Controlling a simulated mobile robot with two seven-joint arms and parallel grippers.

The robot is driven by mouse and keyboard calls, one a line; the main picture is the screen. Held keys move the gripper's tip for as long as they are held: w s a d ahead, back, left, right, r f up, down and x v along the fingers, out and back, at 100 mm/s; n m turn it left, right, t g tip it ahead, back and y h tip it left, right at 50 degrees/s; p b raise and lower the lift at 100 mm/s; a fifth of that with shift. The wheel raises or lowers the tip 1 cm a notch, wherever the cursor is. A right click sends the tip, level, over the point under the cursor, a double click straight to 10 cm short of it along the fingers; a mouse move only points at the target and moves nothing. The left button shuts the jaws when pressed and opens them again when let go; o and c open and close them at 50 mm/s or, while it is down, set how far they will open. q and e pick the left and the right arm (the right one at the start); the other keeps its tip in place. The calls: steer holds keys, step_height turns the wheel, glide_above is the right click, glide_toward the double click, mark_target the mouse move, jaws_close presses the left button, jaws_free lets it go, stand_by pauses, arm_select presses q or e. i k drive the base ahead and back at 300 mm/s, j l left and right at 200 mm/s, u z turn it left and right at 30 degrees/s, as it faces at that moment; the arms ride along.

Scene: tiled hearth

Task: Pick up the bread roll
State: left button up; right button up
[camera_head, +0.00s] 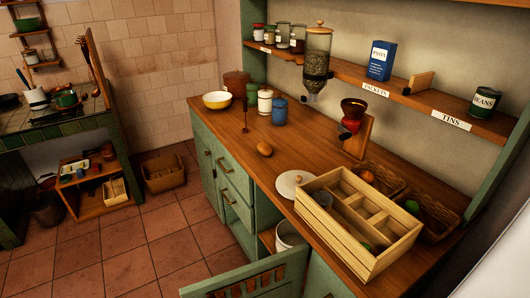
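The bread roll (265,149) is a small brown oval lying on the wooden counter (227,130), near its front edge. Bare wood surrounds it, and nothing touches it. Neither of my grippers shows in the head view.
A wooden divided crate (322,226) and a round pale lid (290,184) are to the right of the roll. Blue (279,111) and white (265,101) canisters and a yellow bowl (217,100) stand behind it. A green cabinet door (250,281) hangs open below.

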mark_target(266, 150)
steer(key=j+z, duration=0.3)
steer(key=j, duration=1.25)
steer(key=i+j+z, duration=0.1)
steer(key=j, duration=0.35)
steer(key=i+j+z, duration=0.15)
steer(key=j, duration=0.3)
steer(key=i+j+z, duration=0.1)
steer(key=j, duration=0.25)
steer(key=i+j, duration=0.3)
steer(key=i+j+z, duration=0.15)
steer(key=j, duration=0.3)
steer(key=i+j, duration=0.25)
steer(key=j, duration=0.15)
steer(key=z, duration=0.05)
